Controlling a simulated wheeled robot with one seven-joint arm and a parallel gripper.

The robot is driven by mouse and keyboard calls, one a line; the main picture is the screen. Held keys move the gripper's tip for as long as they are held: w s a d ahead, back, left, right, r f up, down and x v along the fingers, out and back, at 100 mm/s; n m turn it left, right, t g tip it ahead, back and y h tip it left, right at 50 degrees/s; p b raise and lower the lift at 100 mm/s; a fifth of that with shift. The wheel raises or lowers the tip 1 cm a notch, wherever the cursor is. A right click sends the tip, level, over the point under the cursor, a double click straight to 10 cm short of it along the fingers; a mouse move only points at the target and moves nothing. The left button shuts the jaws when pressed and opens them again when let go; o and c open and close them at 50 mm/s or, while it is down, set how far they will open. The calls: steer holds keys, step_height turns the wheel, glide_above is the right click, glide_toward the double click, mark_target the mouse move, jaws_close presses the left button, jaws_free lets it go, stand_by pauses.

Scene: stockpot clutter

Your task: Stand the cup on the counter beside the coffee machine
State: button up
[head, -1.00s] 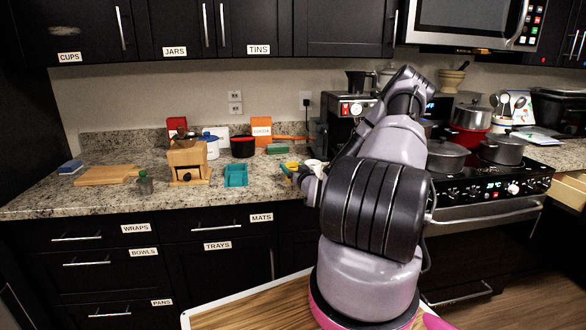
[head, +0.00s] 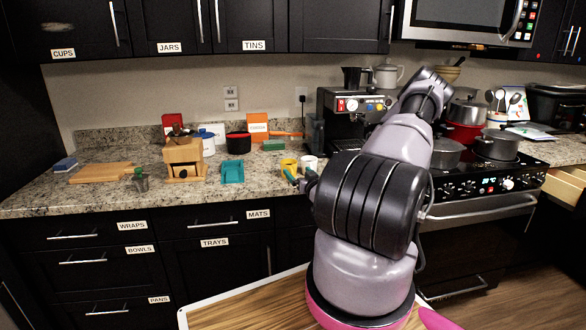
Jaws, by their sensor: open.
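A white cup (head: 309,162) stands upright on the granite counter (head: 110,200), to the left of the coffee machine (head: 345,104) and in front of it. A yellow cup-like item (head: 289,166) is just left of the white cup. My gripper (head: 301,180) is in front of these two, low near the counter's front edge. It is open, and nothing shows between its fingers. My arm hides part of the gripper and the lower part of the coffee machine.
Pots (head: 496,145) are on the stove at right. A dark jug (head: 354,76) and pale pot (head: 387,75) stand on the machine.

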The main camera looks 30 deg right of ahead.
steer(key=s+a+r+n+g, duration=0.15)
steer(key=r+g, duration=0.25)
steer(key=r, duration=0.4)
steer(key=s+a+r+n+g, duration=0.1)
steer(key=a+r+g, duration=0.25)
steer(key=r, duration=0.35)
steer(key=s+a+r+m+g+y, duration=0.1)
steer(key=s+a+r+m+y, duration=0.1)
steer(key=s+a+r, duration=0.5)
steer(key=s+a+r+m+g+y, duration=0.1)
steer(key=s+a+r, duration=0.7)
steer(key=s, duration=1)
step_height(320, 180, up, 5)
steer(key=shift+a+f+m+g+y, duration=0.15)
steer(key=shift+m+g+y, duration=0.25)
steer(key=shift+m+g, duration=0.5)
steer(key=shift+s+t, duration=0.1)
steer(key=shift+t, duration=0.15)
